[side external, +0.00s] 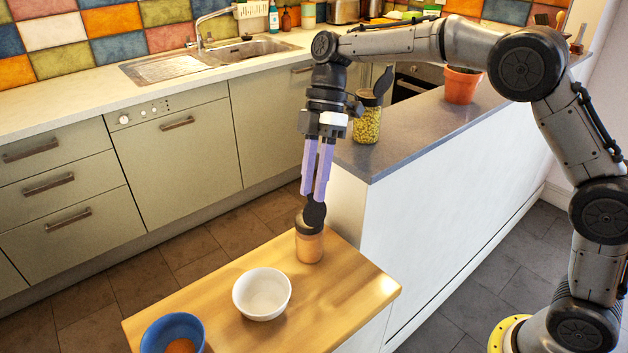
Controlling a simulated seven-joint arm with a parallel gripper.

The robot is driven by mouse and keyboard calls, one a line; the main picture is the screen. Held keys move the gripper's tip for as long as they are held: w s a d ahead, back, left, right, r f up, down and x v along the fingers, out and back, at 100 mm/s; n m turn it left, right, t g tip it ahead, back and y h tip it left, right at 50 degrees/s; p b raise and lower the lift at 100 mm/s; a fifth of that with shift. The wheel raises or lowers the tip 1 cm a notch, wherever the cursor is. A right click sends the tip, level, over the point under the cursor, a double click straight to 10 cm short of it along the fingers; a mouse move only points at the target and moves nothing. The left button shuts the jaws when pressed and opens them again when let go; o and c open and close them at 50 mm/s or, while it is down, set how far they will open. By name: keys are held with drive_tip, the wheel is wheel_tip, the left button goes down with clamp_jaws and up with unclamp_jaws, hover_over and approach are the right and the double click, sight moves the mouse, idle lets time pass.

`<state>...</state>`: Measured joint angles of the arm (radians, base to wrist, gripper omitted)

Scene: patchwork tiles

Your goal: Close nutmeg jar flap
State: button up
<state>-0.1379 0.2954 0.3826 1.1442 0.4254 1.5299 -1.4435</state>
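A small jar (309,246) with tan-brown contents, likely the nutmeg jar, stands upright at the back corner of the wooden tabletop. Its dark flap (314,214) is raised, standing up above the dark collar. My gripper (314,195) points down, its two long purple fingers directly above the jar. The fingertips overlap the top of the flap in the picture; I cannot tell if they touch it. The fingers are close together with a thin gap between them, and whether they count as open or shut is unclear. Nothing shows held between them.
A white bowl (262,294) and a blue bowl (172,334) with orange contents stand on the wooden tabletop (352,290). A taller jar (367,124) of yellow-green pieces, its dark flap raised, stands on the grey counter (420,130) near my wrist. A terracotta pot (461,87) is farther back.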

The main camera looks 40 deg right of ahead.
drive_tip(key=s+d+r, duration=0.2)
drive_tip(key=s+r, duration=0.4)
drive_tip(key=s+d+r, duration=0.2)
drive_tip(key=s+r, duration=0.5)
drive_tip(key=shift+d, duration=0.4)
drive_tip(key=shift+s, duration=0.1)
